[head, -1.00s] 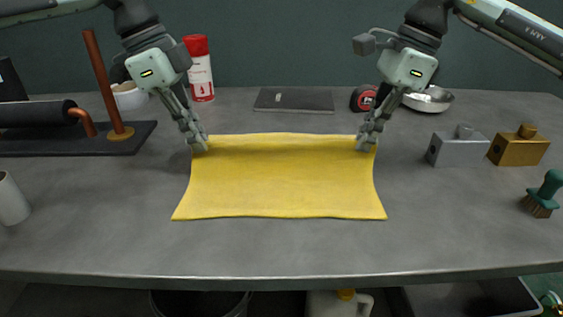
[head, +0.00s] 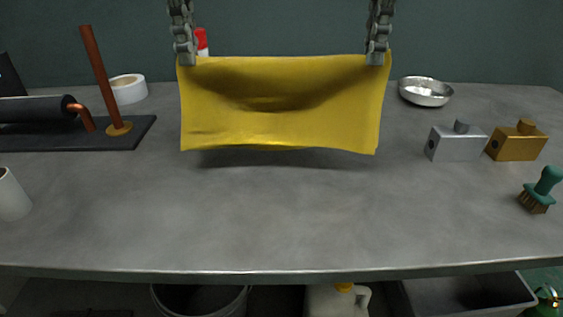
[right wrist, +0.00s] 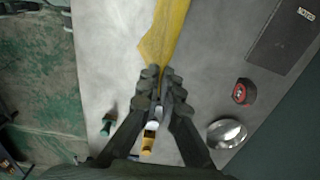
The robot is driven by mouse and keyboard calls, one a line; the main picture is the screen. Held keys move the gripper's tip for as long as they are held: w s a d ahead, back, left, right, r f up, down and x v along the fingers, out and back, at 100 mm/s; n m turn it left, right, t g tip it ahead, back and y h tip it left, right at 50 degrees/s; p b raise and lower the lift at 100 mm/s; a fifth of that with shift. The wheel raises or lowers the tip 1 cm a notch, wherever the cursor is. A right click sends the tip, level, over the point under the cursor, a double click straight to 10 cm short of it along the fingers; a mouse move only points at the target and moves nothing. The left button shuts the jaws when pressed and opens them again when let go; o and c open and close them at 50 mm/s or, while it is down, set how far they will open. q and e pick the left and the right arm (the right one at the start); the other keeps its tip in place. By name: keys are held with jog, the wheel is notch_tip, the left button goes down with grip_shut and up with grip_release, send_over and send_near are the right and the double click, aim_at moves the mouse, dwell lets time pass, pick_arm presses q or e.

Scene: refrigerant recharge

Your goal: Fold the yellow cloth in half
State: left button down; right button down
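The yellow cloth (head: 280,100) hangs like a curtain between my two grippers, its upper edge raised well above the table. Its lower edge is close above a shadow on the table; I cannot tell if it touches. My left gripper (head: 186,60) is shut on the cloth's upper left corner. My right gripper (head: 377,60) is shut on the upper right corner. In the right wrist view, the cloth (right wrist: 165,35) runs away from the right fingertips (right wrist: 160,76) as a narrow strip.
The grey table (head: 270,220) is clear in front of the cloth. At right are a metal bowl (head: 425,92), a silver block (head: 457,144), a brass block (head: 516,144) and a green brush (head: 541,188). At left, a copper post (head: 99,78) stands on a dark base. A red-capped can (head: 202,40) is partly hidden.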

pick_arm(q)
jog(key=shift+r, duration=0.6)
pick_arm(e)
jog(key=shift+r, duration=0.6)
